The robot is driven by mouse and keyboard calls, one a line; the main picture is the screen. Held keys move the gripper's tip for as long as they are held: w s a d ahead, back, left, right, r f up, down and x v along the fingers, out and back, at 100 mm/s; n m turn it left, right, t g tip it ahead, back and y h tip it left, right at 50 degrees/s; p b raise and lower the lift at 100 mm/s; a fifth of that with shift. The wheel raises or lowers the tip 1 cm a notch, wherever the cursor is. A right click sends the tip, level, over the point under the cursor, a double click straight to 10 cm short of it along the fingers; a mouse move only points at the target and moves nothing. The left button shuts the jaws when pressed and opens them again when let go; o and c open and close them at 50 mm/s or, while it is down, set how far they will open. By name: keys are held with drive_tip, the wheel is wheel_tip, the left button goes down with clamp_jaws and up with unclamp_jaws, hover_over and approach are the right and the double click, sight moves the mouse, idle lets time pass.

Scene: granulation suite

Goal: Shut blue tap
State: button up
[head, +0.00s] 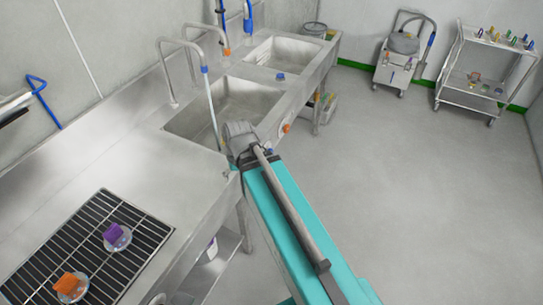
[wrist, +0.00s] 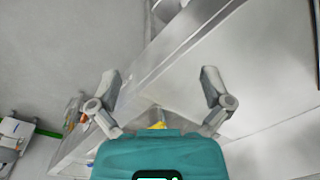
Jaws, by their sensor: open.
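My gripper (wrist: 161,82) is open in the wrist view, with nothing between its two grey fingers; the metal sink bench lies beyond them. In the head view my gripper (head: 238,132) is at the front edge of the sink bench, with the teal arm behind it. A small blue part (head: 268,152), possibly the blue tap, shows beside the arm on the bench front, mostly hidden. An orange knob (head: 286,128) is farther along that front and shows in the wrist view (wrist: 83,118). A spout with a blue collar (head: 204,69) stands over the near basin. I cannot tell the tap's setting.
The bench has a near basin (head: 235,97) and a far basin (head: 290,50). A black rack (head: 62,238) holds a purple and an orange item. A wheeled vessel (head: 403,45) and a trolley (head: 475,100) stand at the back. The floor at right is clear.

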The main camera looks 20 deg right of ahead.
drive_tip(key=w+d+f+m+t+y+b, duration=0.35)
drive_tip(key=w+d+f+m+b, duration=0.3)
drive_tip(key=b, duration=0.45)
drive_tip(key=w+d+f+m+t+y+b, duration=0.25)
drive_tip(key=w+f+m+y+b, duration=0.2)
drive_tip(key=f+m+b, duration=0.45)
drive_tip(key=w+d+f+m+t+b, duration=0.1)
drive_tip(key=d+f+m+t+b, duration=0.1)
drive_tip(key=d+m+b, duration=0.2)
drive_tip(key=w+d+f+m+t+y+b, duration=0.1)
drive_tip(key=d+f+m+t+b, duration=0.2)
drive_tip(key=d+b, duration=0.6)
drive_tip(key=w+d+f+m+t+y+b, duration=0.1)
drive_tip(key=d+f+m+t+b, duration=0.1)
drive_tip(key=d+b, duration=0.5)
drive_tip(key=d+m+t, duration=0.1)
drive_tip(key=m, duration=0.1)
drive_tip(key=shift+w+d+f+m+b, duration=0.15)
drive_tip(key=shift+d+f+m+b, duration=0.1)
drive_tip(key=shift+d+m+b, duration=0.1)
drive_tip(key=shift+w+a, duration=0.1)
drive_tip(key=shift+w, duration=0.05)
drive_tip(key=x, duration=1.3)
drive_tip(key=shift+w+a+r, duration=0.1)
drive_tip(key=shift+w+a, duration=0.05)
drive_tip(key=shift+a, duration=0.05)
